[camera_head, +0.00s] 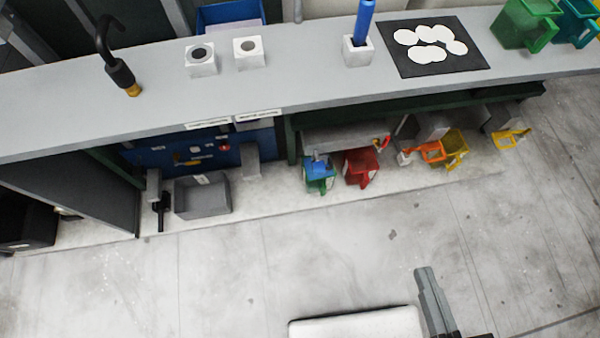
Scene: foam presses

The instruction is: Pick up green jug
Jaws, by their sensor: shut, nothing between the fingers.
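A green jug (524,24) stands on the grey counter (330,88) near its far right end, with its handle towards the right. A teal jug (574,22) stands close beside it, partly cut off by the right edge of the view. Under the counter, a blue and green jug (319,178) stands beside a red jug (360,168). My gripper (426,272) is at the lower right, over the open floor, well in front of the counter. Its grey fingers are together with nothing between them. It is far from the green jug.
A black mat with white discs (431,63) lies left of the green jug. A white holder (357,52) with a blue cylinder stands farther left. Orange (430,152) and yellow jugs (456,147) sit under the counter. The floor (240,270) in front is clear.

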